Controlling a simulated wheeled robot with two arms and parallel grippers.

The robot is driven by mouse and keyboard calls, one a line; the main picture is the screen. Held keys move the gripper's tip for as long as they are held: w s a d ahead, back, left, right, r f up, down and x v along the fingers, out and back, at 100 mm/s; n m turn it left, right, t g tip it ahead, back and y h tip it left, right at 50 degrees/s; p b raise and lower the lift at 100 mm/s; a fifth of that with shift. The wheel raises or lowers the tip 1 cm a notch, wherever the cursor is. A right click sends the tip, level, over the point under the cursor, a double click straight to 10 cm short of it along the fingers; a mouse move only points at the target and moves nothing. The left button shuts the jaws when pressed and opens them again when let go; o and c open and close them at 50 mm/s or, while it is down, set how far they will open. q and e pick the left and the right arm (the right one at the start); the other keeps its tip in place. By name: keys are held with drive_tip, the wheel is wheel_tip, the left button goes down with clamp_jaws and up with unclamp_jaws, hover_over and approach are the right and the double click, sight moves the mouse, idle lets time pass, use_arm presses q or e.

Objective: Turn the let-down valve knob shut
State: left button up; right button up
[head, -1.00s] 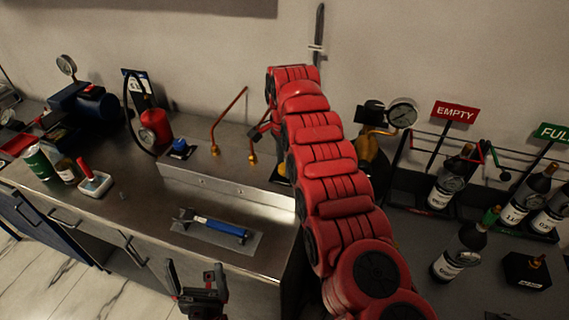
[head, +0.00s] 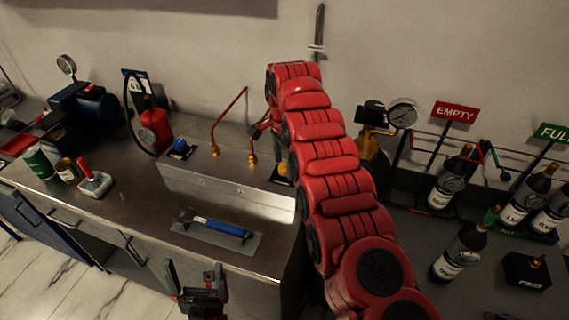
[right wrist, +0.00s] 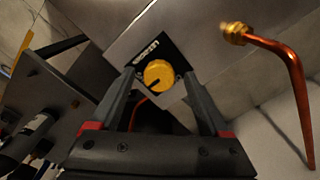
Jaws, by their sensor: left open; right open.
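The yellow round knob (right wrist: 159,76) sits on a dark plate on the metal box, with a dark mark pointing to its lower left. In the head view a small yellow patch of it (head: 284,172) shows beside my red right arm, which hides most of that area. My right gripper (right wrist: 158,86) is open, its two fingers on either side of the knob in the right wrist view. I cannot tell whether the fingers touch it. My left gripper (head: 196,287) is open and empty, low in front of the bench.
A blue knob (head: 181,147) is on the box's left end. Copper pipes with brass fittings (head: 251,159) rise near the right gripper; one shows in the right wrist view (right wrist: 290,75). A blue-handled tool (head: 215,227) lies on the bench. Bottles (head: 460,250) stand at right.

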sight(285, 167)
wheel_tip(285, 167, up, 3)
drive_tip(key=shift+d+r+p, duration=0.1)
drive_tip(key=shift+p, duration=0.3)
wheel_tip(285, 167, up, 14)
drive_tip(key=p, duration=1.3)
drive_tip(key=shift+f+p, duration=0.2)
drive_tip(key=shift+p, duration=0.15)
